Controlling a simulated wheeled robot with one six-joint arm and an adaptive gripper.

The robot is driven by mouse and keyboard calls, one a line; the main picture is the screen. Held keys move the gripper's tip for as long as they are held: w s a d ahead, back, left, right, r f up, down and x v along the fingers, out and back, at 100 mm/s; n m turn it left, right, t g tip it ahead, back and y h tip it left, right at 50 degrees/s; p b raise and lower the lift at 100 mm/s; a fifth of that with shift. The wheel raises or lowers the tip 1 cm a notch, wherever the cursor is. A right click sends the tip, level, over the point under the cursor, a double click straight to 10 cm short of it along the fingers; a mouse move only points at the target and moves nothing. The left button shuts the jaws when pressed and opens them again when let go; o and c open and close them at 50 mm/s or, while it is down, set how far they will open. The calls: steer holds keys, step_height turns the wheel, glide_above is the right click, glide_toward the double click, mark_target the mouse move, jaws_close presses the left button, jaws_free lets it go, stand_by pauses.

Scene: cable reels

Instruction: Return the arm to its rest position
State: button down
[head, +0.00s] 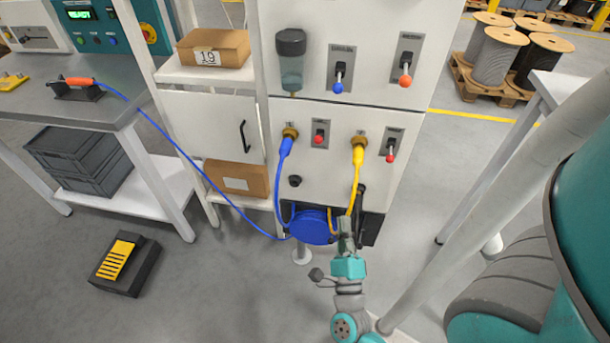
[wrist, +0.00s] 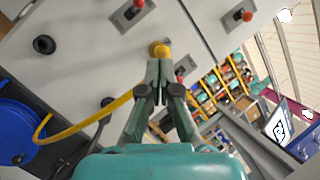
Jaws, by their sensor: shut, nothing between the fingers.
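My gripper (head: 346,222) is low in front of the white machine cabinet (head: 335,115) in the head view, beside the blue reel (head: 310,228). In the wrist view my gripper (wrist: 160,66) has its fingers together and empty, pointing toward the cabinet's face. A yellow plug (head: 358,155) sits in a panel socket above my gripper, its yellow cable hanging down. In the wrist view the yellow plug (wrist: 160,49) shows just beyond my fingertips; I cannot tell the gap. A blue plug (head: 286,146) sits in the socket to its left, with a blue cable hanging toward the reel.
A workbench (head: 95,90) stands at left, with a blue cable running from it to the reel. A black pedal with yellow stripes (head: 122,263) lies on the floor. A white table (head: 560,95) stands at right. Levers stick out of the panel.

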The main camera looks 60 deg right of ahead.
steer(key=s+a+n+y, duration=0.4)
steer(key=a+n+y, duration=0.2)
steer(key=n, duration=0.5)
steer(key=s+a+r+n+t+y, duration=0.1)
steer(key=s+a+n+y, duration=0.2)
steer(key=a+n+y, duration=0.3)
steer(key=s+a+n+t+y, duration=0.1)
steer(key=s+a+n+y, duration=0.3)
steer(key=a+n, duration=0.6)
steer(key=n+y, duration=0.2)
steer(key=n, duration=0.6)
steer(key=shift+s+a+r, duration=0.15)
steer(key=shift+s+r, duration=0.15)
